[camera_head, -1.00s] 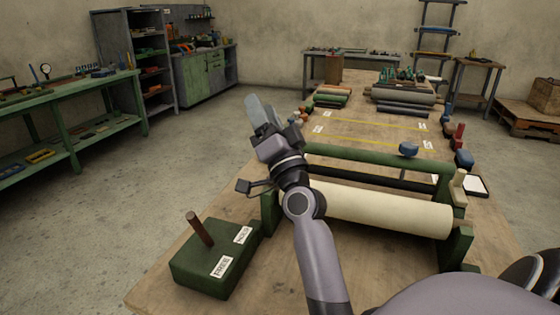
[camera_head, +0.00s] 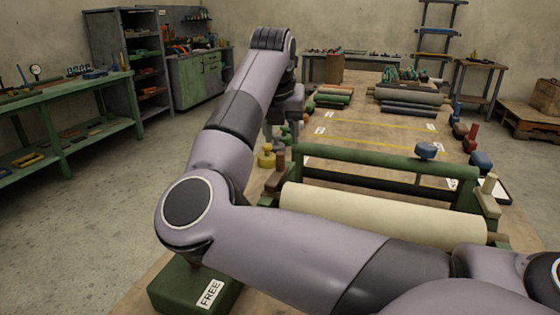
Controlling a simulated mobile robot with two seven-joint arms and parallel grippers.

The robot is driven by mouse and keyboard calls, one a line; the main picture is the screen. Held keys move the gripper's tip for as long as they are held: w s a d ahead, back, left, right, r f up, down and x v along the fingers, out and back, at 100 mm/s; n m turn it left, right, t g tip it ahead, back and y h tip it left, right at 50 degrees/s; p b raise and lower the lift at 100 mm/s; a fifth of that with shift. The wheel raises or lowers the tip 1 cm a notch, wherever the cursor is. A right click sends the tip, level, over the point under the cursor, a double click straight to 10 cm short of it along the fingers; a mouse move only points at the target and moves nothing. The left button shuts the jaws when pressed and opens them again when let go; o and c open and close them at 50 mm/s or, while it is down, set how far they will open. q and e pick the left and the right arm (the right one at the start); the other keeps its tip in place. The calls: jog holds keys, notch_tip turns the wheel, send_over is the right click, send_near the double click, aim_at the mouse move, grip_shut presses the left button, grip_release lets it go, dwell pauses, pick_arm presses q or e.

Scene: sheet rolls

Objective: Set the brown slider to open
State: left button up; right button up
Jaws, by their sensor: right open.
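My right arm reaches in from the lower right and bends up and away. Its gripper (camera_head: 286,112) hangs over the left edge of the bench; its fingertips are mostly hidden, and it looks empty. A small brown piece (camera_head: 275,181) stands at the left end of the green roller frame (camera_head: 375,158), below the gripper and apart from it. I cannot tell whether it is the brown slider, and no open mark is readable there. The green box (camera_head: 180,287) at the front left shows a FREE label (camera_head: 210,294); my arm hides its brown lever. My left gripper is out of view.
A cream roll (camera_head: 385,215) lies in the frame, with a blue knob (camera_head: 426,151) above it. A yellow knob (camera_head: 266,157) and other small pieces line the bench's left edge. More rolls (camera_head: 410,97) lie at the far end. Open floor is on the left.

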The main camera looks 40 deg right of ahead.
aim_at(281, 159)
jog(key=shift+w+a+f+y+b, duration=0.1)
jog(key=shift+a+f+y+b, duration=0.05)
jog(key=shift+f, duration=0.3)
jog(key=shift+w+a+f+y+b, duration=0.1)
jog(key=shift+a+f+y+b, duration=0.05)
jog(key=shift+f, duration=0.3)
jog(key=x, duration=0.6)
jog(key=shift+d+f+p, duration=0.2)
jog(key=shift+f+p, duration=0.1)
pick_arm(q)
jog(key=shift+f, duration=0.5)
